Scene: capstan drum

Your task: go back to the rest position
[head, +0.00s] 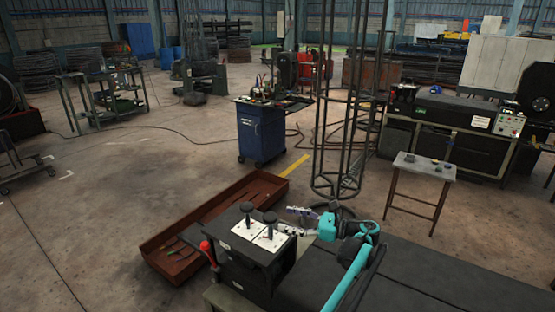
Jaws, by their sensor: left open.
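My left gripper (290,220) is at the end of my teal arm, near the bottom middle of the head view. Its two grey fingers are spread apart and point left, with nothing seen between them. The fingers are close to the right side of a black control box (243,270) with white plates (268,239) and two black knobbed levers (247,213). I cannot tell whether they touch it. My right gripper is not in view.
A long rust-red tray (165,236) lies on the floor left of the box. A dark flat surface (420,285) stretches to the right. Beyond are a tall wire cage (318,150), a small table (425,166) and a blue cabinet (262,133). The floor at left is mostly clear.

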